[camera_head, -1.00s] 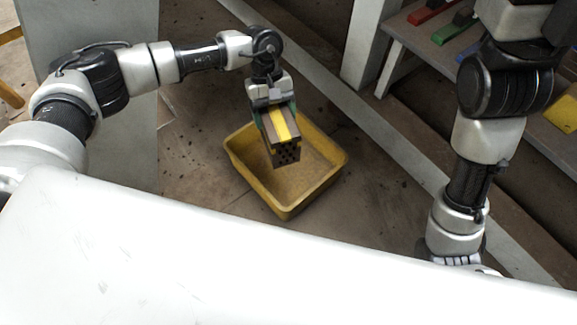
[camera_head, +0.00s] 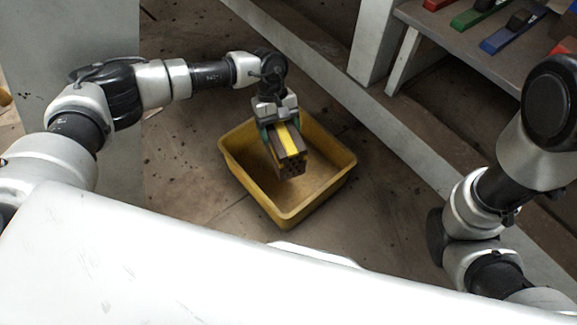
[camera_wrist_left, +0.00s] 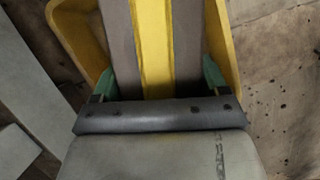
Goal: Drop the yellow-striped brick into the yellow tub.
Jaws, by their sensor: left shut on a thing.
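The yellow-striped brick (camera_head: 287,147) is brown-grey with a yellow band along its top and holes in its end face. My left gripper (camera_head: 280,131) is shut on it, its green fingers on both sides. The brick hangs over the yellow tub (camera_head: 318,201), tilted with its holed end toward the camera. In the left wrist view the brick (camera_wrist_left: 153,45) fills the middle between the green fingertips (camera_wrist_left: 158,80), with the tub's walls (camera_wrist_left: 232,45) on both sides. No other thing shows in the tub's visible part. My right arm is at the right; its gripper is out of view.
The tub stands on a dirty brown floor (camera_head: 190,190). A grey shelf (camera_head: 450,45) at the upper right holds red, green and blue pieces (camera_head: 508,37). A pale post (camera_head: 378,40) and a long pale beam (camera_head: 390,135) run behind the tub. A white surface fills the front.

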